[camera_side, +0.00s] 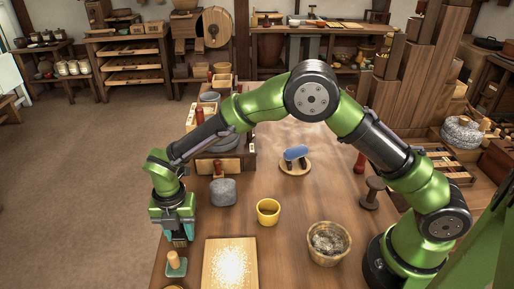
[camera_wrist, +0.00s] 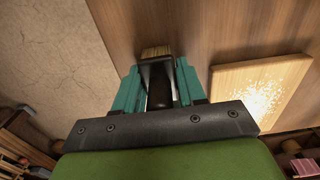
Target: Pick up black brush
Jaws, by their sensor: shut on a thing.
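The black brush (camera_wrist: 159,88) is between the teal fingers of my gripper (camera_wrist: 157,80) in the wrist view. Its pale tan bristles (camera_wrist: 155,52) stick out past the fingertips. My gripper is shut on the brush's dark body. In the side view my gripper (camera_side: 178,228) points down at the left edge of the wooden table (camera_side: 250,190). The brush is mostly hidden there by the fingers. I cannot tell whether it touches the table.
A green-based stamp with a wooden knob (camera_side: 176,264) stands just in front of my gripper. A board with pale grain (camera_side: 230,265) lies to its right.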

